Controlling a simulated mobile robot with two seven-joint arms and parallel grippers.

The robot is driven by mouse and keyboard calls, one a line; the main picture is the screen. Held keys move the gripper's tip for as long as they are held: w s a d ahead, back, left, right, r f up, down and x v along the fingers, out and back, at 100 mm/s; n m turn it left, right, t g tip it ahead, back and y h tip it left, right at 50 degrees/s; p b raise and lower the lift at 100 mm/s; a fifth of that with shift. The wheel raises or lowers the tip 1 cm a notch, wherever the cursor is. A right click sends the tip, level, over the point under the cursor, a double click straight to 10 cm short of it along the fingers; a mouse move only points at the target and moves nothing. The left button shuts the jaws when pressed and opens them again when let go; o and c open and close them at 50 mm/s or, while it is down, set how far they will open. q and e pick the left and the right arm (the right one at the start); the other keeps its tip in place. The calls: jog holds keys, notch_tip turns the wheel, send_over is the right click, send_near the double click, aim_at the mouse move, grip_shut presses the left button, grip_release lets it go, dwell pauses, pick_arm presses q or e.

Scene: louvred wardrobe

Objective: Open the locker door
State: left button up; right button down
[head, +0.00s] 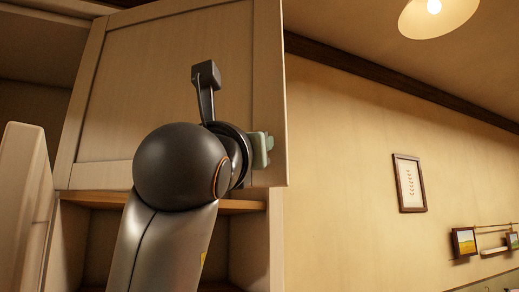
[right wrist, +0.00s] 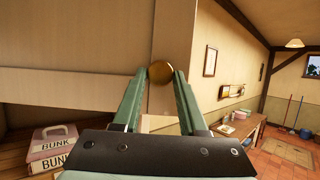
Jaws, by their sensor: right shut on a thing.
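The locker door (head: 178,70) is a pale wooden framed panel high in the head view, above an open compartment. I cannot tell whether it is flush or slightly ajar. Its round brass knob (right wrist: 160,72) sits between the fingertips of my right gripper (right wrist: 158,76) in the right wrist view. The green fingers are shut on the knob. In the head view my right gripper (head: 262,150) is at the door's lower right edge, with the knob hidden. My dark arm covers part of the door. My left gripper is not in view.
A pale wooden panel (head: 22,205) stands close at the left. A box marked BUNK (right wrist: 55,150) lies in the compartment below the door. The wall to the right carries a framed picture (head: 410,183), and a wooden table (right wrist: 236,128) stands along it.

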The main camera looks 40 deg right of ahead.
jog(key=shift+s+a, duration=0.15)
jog(key=shift+a, duration=0.15)
jog(key=shift+c, duration=2.2)
grip_release()
jog(key=b+v, duration=0.2)
jog(key=v, duration=0.5)
jog(key=shift+a, duration=0.2)
jog(key=shift+s+f, duration=0.1)
jog(key=shift+c, duration=0.3)
